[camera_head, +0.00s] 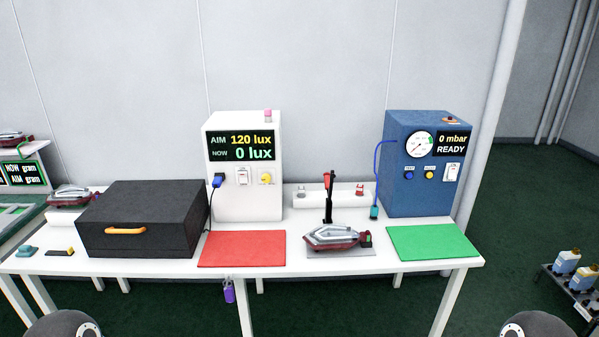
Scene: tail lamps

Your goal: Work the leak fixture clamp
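The leak fixture clamp (328,205) stands on the white bench right of centre, a black upright post with a red part at its top. Its arm looks raised and upright, though its exact state is too small to tell. A red and silver tail lamp (332,237) sits in front of it on a grey fixture plate (345,252). The lamp has a dark connector end with a green spot on its right. The blue leak tester (410,190) stands behind to the right, its display reading 0 mbar and READY. Neither of my grippers is in view.
A red mat (242,249) lies left of the fixture and a green mat (434,242) right of it. A white lux tester (243,190) and a black box (142,222) stand further left. A blue hose (376,165) with a teal end (374,212) hangs beside the leak tester.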

